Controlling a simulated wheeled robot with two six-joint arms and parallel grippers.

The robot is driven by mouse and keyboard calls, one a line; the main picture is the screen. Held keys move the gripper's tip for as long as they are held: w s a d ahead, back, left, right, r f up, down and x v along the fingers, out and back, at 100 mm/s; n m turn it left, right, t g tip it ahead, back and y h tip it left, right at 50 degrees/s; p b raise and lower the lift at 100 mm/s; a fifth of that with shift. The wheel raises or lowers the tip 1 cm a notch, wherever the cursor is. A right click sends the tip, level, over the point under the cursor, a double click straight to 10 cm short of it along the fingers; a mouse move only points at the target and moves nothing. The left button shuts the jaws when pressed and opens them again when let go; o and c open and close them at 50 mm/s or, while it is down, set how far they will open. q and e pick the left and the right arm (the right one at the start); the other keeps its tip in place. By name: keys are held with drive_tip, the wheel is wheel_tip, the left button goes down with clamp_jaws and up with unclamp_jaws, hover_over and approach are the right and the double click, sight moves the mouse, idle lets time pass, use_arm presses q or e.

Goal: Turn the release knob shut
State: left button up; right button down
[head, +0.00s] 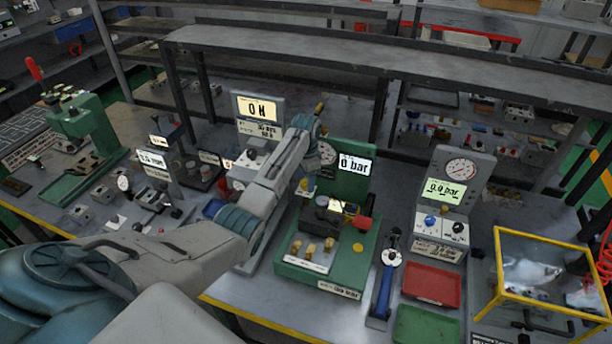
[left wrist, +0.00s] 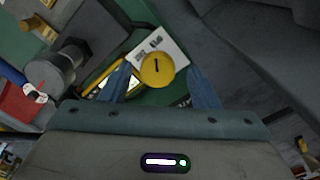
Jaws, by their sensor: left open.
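The release knob (left wrist: 157,69) is a round yellow disc with a short black mark, seen in the left wrist view on the green press base. A white label (left wrist: 160,45) lies beside it; its text is too small to read surely. My left gripper (left wrist: 160,88) is open, its two blue fingers on either side of the knob's near edge in the picture. Whether they touch it cannot be told. In the head view my left arm reaches over the green press (head: 350,184), and the gripper end is mostly hidden behind the arm. My right gripper is not in view.
The press carries a 0 bar display (head: 354,166), a dark cylinder (head: 322,202) and a red block (head: 364,223). A gauge stand (head: 462,168) is to the right. A red tray (head: 432,284), a green tray (head: 427,325) and a yellow-framed case (head: 550,244) fill the right side.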

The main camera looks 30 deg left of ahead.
use_arm(q)
drive_tip(key=shift+s+d+f, duration=0.1)
drive_tip(key=shift+s, duration=0.1)
drive_tip(key=c, duration=1)
drive_tip(key=shift+o, duration=0.2)
drive_tip(key=shift+n, duration=0.3)
drive_tip(key=n, duration=1.2)
drive_tip(key=shift+w, duration=0.2)
drive_tip(key=shift+n, duration=0.6)
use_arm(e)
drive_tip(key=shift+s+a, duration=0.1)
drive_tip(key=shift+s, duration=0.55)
use_arm(q)
drive_tip(key=shift+n, duration=0.3)
drive_tip(key=shift+r, duration=0.2)
